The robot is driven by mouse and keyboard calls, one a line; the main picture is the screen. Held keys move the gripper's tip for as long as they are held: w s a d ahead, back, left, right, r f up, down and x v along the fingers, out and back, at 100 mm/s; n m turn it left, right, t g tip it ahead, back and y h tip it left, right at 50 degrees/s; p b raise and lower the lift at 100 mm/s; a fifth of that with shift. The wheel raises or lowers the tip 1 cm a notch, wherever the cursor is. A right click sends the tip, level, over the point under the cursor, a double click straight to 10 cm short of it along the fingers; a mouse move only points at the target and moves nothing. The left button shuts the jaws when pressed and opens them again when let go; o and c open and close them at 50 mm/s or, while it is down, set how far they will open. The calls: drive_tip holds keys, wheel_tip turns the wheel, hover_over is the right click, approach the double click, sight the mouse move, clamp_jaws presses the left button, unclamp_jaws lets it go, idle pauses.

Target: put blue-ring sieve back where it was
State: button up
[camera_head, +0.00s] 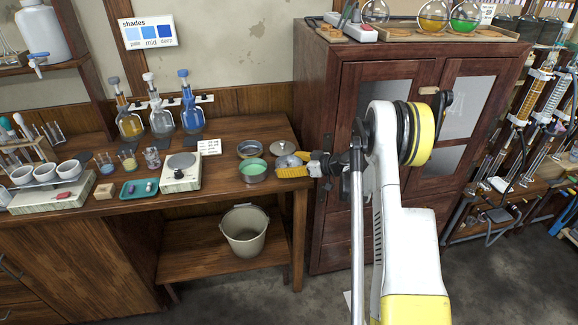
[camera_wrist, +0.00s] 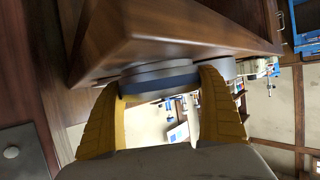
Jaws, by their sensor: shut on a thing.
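The blue-ring sieve (camera_wrist: 160,82) is a round grey piece with a dark blue band, seen edge-on in the wrist view between the yellow fingers of my gripper (camera_wrist: 160,100). My gripper is shut on it. In the head view my gripper (camera_head: 280,171) is at the right end of the wooden bench, just right of a green-topped round sieve (camera_head: 254,169). The held sieve is mostly hidden there by the fingers and neighbouring round pieces. I cannot tell whether it touches the bench.
A round metal pan (camera_head: 250,149) and a grey round piece (camera_head: 284,147) stand close behind. A balance (camera_head: 182,172) and a teal tray (camera_head: 139,189) are to the left. The dark cabinet (camera_head: 330,215) stands right of the bench. A bucket (camera_head: 245,230) is on the lower shelf.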

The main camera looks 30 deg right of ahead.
drive_tip(key=shift+f, duration=0.15)
drive_tip(key=o, duration=1)
drive_tip(key=shift+o, duration=0.2)
drive_tip(key=shift+s+d+r, duration=0.2)
drive_tip(key=shift+s+r, duration=0.05)
drive_tip(key=shift+r, duration=0.05)
drive_tip(key=p+v, duration=0.2)
drive_tip(key=v, duration=0.9)
drive_tip(key=shift+p, duration=0.4)
drive_tip(key=s+a+r+m+g+h, duration=0.15)
drive_tip(key=s+a+r, duration=0.25)
drive_tip(key=a+r, duration=0.4)
drive_tip(key=s+a+r+m+g+h, duration=0.1)
drive_tip(key=s+a+r+g, duration=0.25)
drive_tip(key=a+r, duration=0.45)
drive_tip(key=s+a+m+h, duration=0.1)
drive_tip(key=s+a, duration=0.4)
drive_tip(key=s, duration=0.6)
drive_tip(key=s+a+m+h, duration=0.2)
drive_tip(key=s+a, duration=0.3)
drive_tip(key=s, duration=0.6)
drive_tip(key=shift+a+h, duration=0.35)
drive_tip(key=shift+h, duration=0.1)
